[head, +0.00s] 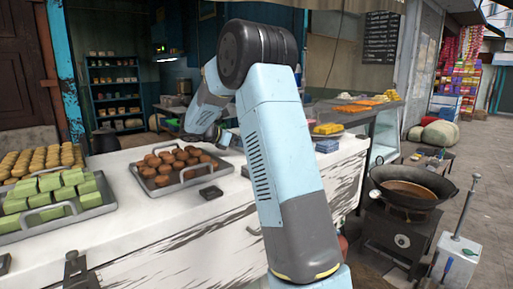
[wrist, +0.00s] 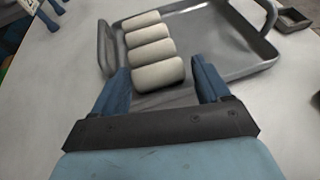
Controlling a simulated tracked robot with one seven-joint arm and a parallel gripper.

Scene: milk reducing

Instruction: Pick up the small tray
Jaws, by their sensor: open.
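A grey metal tray (wrist: 215,40) with raised handles holds several white rolls (wrist: 157,74) in a row along its left part. One handle (wrist: 106,48) shows at the left and another (wrist: 266,16) at the upper right. My gripper (wrist: 161,72) is open, with its two blue fingers on either side of the nearest roll and the tray's near part between them. I cannot tell whether the fingers touch the tray. In the head view, my arm hides this tray.
In the head view, a tray of brown sweets (head: 182,180) and a tray of green blocks (head: 92,212) stand on the white counter (head: 150,232). A dark dish (head: 210,192) lies nearby; another (wrist: 292,21) sits beside the tray. A wok (head: 410,192) stands at right.

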